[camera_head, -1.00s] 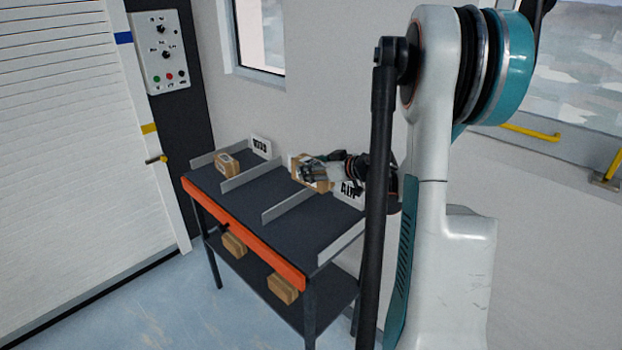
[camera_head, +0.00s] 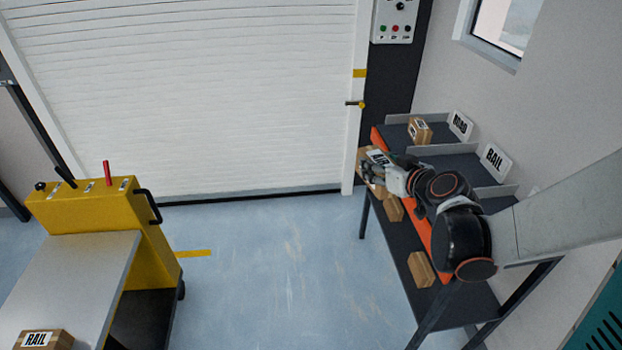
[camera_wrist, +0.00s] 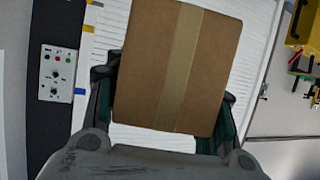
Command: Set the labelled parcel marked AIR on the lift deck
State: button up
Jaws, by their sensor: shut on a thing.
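My gripper (camera_head: 380,176) is shut on a brown cardboard parcel (camera_head: 371,160) and holds it by the front left end of the sorting table. A white label shows on this parcel in the head view; its letters are partly covered but look like AIR. In the wrist view the parcel (camera_wrist: 180,60) shows a plain brown face with a tape strip, between the fingers (camera_wrist: 168,95). The lift deck (camera_head: 75,275) is the grey flat top of the yellow lift (camera_head: 95,208) at the left, well apart from my gripper. A parcel marked RAIL (camera_head: 46,340) sits on its near part.
The sorting table (camera_head: 455,160) has lanes with ROAD (camera_head: 460,125) and RAIL (camera_head: 495,162) signs and a parcel (camera_head: 420,131) in the ROAD lane. More parcels (camera_head: 421,270) lie on its lower shelf. Open floor (camera_head: 270,270) lies between table and lift.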

aim_at(83, 279)
jog(key=u, duration=1.5)
jog(key=i+u, duration=0.25)
jog(key=u, duration=0.25)
jog(key=i+u, duration=0.25)
jog(key=u, duration=0.25)
jog(key=i+l+u, duration=0.15)
jog(key=u, duration=0.3)
jog(key=i+l, duration=0.25)
jog(key=i, duration=0.1)
